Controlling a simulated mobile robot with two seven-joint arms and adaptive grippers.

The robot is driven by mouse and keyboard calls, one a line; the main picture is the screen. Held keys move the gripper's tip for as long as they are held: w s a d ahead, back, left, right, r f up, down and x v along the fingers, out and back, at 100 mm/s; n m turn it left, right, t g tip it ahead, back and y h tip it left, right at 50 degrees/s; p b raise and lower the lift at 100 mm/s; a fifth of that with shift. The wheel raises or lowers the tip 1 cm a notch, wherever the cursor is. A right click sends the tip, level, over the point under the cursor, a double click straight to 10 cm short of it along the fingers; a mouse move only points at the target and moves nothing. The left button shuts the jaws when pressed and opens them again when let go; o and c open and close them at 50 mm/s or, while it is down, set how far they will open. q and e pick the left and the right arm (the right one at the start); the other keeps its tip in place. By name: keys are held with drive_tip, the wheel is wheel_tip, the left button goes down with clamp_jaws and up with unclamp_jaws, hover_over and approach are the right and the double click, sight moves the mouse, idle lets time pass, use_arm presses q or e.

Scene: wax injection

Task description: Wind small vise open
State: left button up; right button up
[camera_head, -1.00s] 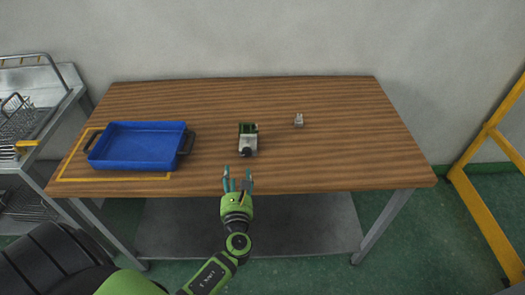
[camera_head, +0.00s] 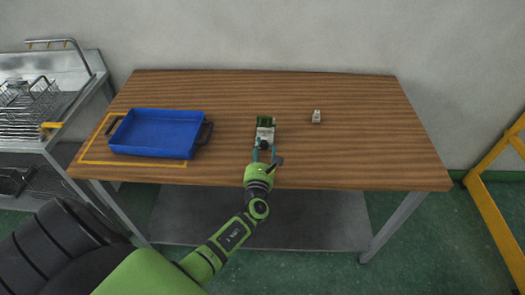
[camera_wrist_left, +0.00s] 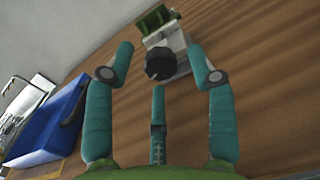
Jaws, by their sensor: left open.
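The small vise (camera_head: 265,130) stands near the middle of the wooden table, with a green part at its far end, a pale body and a dark round knob (camera_head: 264,145) facing me. In the left wrist view the vise (camera_wrist_left: 172,38) is at the top and its black knob (camera_wrist_left: 160,64) lies between and just beyond the fingertips. My left gripper (camera_head: 265,155) is open and empty at the knob end of the vise; its teal fingers (camera_wrist_left: 170,65) show spread in the wrist view. Contact with the knob is not visible. My right gripper is not in view.
A blue tray (camera_head: 155,113) with dark handles sits inside a yellow outline on the table's left. A small pale object (camera_head: 316,116) stands right of the vise. A metal rack cart (camera_head: 40,115) is at the left, a yellow frame (camera_head: 485,210) at the right.

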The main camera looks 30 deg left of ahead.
use_arm(q)
clamp_jaws()
